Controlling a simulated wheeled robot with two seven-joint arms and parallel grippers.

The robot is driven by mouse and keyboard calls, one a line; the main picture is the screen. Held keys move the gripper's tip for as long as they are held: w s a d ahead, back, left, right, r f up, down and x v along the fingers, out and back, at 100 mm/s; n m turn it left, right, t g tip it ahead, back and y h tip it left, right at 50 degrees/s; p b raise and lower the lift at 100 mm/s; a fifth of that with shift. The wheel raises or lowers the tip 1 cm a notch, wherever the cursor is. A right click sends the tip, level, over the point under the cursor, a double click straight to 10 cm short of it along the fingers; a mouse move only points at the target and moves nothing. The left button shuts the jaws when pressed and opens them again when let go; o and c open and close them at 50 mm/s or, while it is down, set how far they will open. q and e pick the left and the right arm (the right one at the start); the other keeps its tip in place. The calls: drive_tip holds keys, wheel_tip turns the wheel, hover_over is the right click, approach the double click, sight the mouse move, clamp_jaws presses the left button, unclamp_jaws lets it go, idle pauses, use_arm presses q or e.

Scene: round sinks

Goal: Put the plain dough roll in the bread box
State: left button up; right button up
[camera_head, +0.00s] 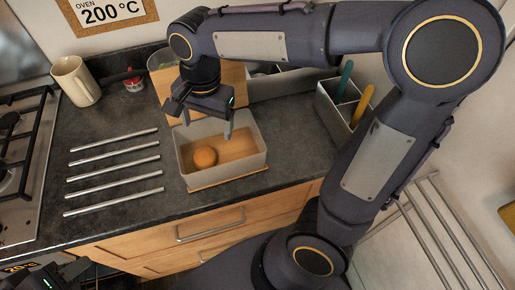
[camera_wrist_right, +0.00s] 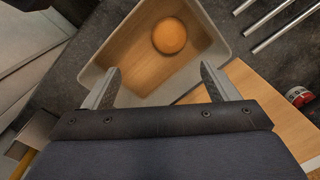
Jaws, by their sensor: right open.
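The round, orange-brown dough roll (camera_head: 205,157) lies inside the bread box (camera_head: 254,164), on its wooden floor toward the left. The box is a pale, open-topped tray on the counter. The roll (camera_wrist_right: 169,36) and box (camera_wrist_right: 92,75) also show in the right wrist view. My right gripper (camera_head: 207,122) is over the back part of the box, open and empty, with its fingers apart and clear of the roll. In the right wrist view the right gripper (camera_wrist_right: 160,70) has nothing between its fingertips. Part of my left gripper (camera_head: 45,275) shows at the bottom left corner; its fingers cannot be made out.
A mug (camera_head: 76,81) and small red-and-white jar (camera_head: 133,84) stand further back. A grey holder (camera_head: 325,104) with coloured handles is at right.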

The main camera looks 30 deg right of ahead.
drive_tip(key=s+d+f+n+t+y, duration=0.1)
drive_tip(key=s+d+n+t, duration=0.1)
drive_tip(key=s, duration=0.5)
drive_tip(key=s+d+f+n+t+y, duration=0.1)
drive_tip(key=s+d+n+t, duration=0.2)
drive_tip(key=s+d+n, duration=0.2)
drive_tip(key=shift+s+n+y, duration=0.4)
drive_tip(key=shift+s+n, duration=0.5)
drive_tip(key=shift+s, duration=0.3)
